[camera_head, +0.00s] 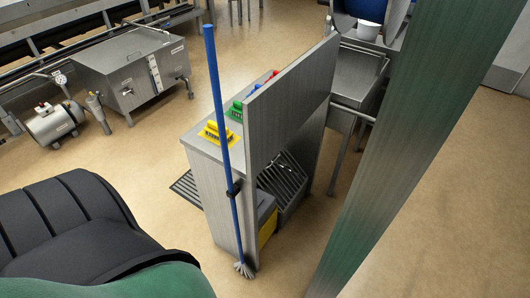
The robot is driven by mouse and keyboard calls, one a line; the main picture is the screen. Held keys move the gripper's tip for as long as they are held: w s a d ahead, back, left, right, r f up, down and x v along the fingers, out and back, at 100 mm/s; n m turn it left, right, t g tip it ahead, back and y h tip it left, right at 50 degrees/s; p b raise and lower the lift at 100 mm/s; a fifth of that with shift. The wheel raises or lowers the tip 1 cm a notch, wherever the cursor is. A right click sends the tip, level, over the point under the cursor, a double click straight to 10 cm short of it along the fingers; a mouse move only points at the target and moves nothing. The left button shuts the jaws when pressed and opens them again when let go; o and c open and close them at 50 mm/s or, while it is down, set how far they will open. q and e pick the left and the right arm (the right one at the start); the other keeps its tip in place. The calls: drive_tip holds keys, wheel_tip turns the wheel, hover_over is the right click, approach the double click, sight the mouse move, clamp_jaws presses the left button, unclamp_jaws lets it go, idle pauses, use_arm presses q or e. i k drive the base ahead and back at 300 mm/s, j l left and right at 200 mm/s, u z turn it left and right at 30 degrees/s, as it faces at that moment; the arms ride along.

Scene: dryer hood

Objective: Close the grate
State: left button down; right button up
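A slatted metal grate (279,182) shows low in the open side of a grey metal cabinet (205,205), below a large upright brushed-metal panel (291,103). The grate looks tilted; its upper part is hidden behind the panel. I cannot tell whether this is the task's grate. A second dark slatted piece (187,189) lies near the floor at the cabinet's left, partly hidden by the cabinet. Neither gripper is in view.
A blue-handled brush (221,110) stands against the cabinet. Yellow (214,131), green and red items sit on top. A large slanting grey-green panel (405,140) blocks the right. A steel box (135,70) and tank (52,123) stand at left. Floor (145,165) is clear between.

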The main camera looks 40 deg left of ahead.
sight(284, 176)
drive_tip(key=j+z, duration=0.1)
drive_tip(key=j, duration=0.35)
drive_tip(key=j+z, duration=0.15)
drive_tip(key=j, duration=0.35)
drive_tip(key=k+j+z, duration=0.1)
drive_tip(key=j, duration=0.35)
drive_tip(key=k+j+z, duration=0.15)
drive_tip(key=j, duration=0.3)
drive_tip(key=j+z, duration=0.1)
drive_tip(key=j, duration=0.35)
drive_tip(key=k+j+z, duration=0.15)
drive_tip(key=j, duration=0.25)
